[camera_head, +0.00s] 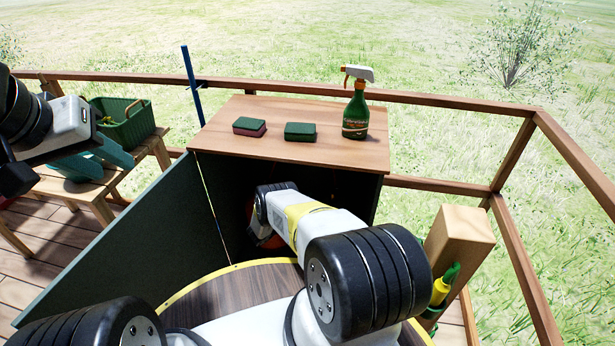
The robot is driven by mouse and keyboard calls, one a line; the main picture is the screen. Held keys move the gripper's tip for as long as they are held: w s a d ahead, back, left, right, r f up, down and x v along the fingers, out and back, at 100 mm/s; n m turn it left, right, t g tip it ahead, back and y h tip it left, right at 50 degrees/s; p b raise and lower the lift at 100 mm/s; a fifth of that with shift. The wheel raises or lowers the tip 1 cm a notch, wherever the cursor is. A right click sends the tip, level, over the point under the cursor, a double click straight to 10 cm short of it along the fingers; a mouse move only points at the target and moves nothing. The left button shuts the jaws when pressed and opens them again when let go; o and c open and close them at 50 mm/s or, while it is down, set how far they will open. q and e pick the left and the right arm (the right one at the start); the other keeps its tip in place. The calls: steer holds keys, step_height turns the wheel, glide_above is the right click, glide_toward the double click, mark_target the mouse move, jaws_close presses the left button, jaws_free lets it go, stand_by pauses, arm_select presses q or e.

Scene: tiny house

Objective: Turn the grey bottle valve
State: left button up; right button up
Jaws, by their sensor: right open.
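My right arm reaches into an open, dark cabinet (330,185) under a wooden top. My right gripper (262,218) is inside, at the far end of that arm, in shadow and largely hidden by my own wrist. A small part of a red-orange object (272,241), possibly the bottle, shows just below it. The grey valve cannot be made out, and I cannot tell whether the gripper touches it.
The cabinet's dark green door (120,240) stands open to the left. On the wooden top (245,110) are two sponges (300,131) and a green spray bottle (356,118). A green basket (125,122) sits on a wooden bench at left. A wooden railing (440,103) and post (462,236) bound the deck.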

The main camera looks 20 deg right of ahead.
steer(key=s+a+f+n+t+y, duration=0.1)
steer(key=s+f+n+t+y, duration=0.1)
steer(key=n+t, duration=0.3)
steer(key=n+t+y, duration=0.3)
steer(key=t+y, duration=0.1)
steer(key=y, duration=0.1)
glide_toward(333, 192)
steer(key=x, duration=0.2)
steer(key=shift+w+d+f, duration=0.15)
steer(key=shift+w+f, duration=0.05)
steer(key=shift+w, duration=0.05)
steer(key=shift+w+d, duration=0.1)
steer(key=shift+d, duration=0.15)
steer(key=x, duration=0.7)
steer(key=shift+w+r, duration=0.1)
steer(key=shift+w, duration=0.05)
jaws_close()
